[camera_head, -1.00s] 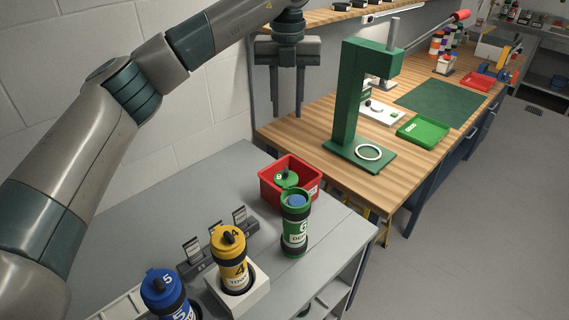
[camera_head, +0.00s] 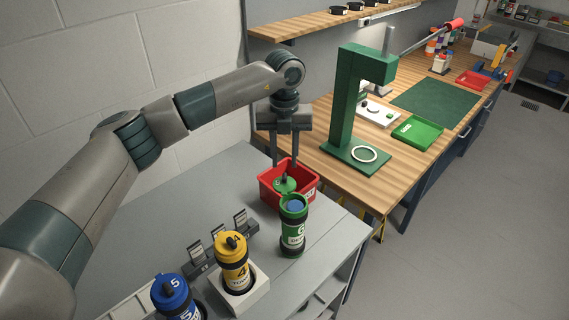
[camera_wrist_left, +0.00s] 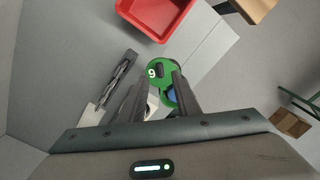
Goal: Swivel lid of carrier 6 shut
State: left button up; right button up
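Carrier 6 (camera_head: 293,238) is a green tube with a white label, standing upright on the grey bench. Its mouth is uncovered and a blue item (camera_head: 294,206) shows inside; the blue also shows in the wrist view (camera_wrist_left: 171,96). Its round green lid (camera_head: 284,186) is swung out to the side, beyond the mouth. The lid, with its number and dark knob, shows in the left wrist view (camera_wrist_left: 158,74). My left gripper (camera_head: 285,163) points down above the lid with its fingers apart, nothing between them that I can make out. My right gripper is out of view.
A red bin (camera_head: 268,194) stands just behind the lid. Yellow carrier 4 (camera_head: 232,262) sits in a white holder, with blue carrier 5 (camera_head: 172,293) nearer. Small card stands (camera_head: 218,240) lie left of carrier 6. A green press (camera_head: 349,125) stands on the wooden bench.

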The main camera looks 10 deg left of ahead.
aim_at(285, 175)
pick_arm(q)
notch_tip(285, 175, down, 4)
jog(key=shift+r+p, duration=0.2)
jog(key=shift+p, duration=0.6)
jog(key=shift+f, duration=0.75)
grip_shut()
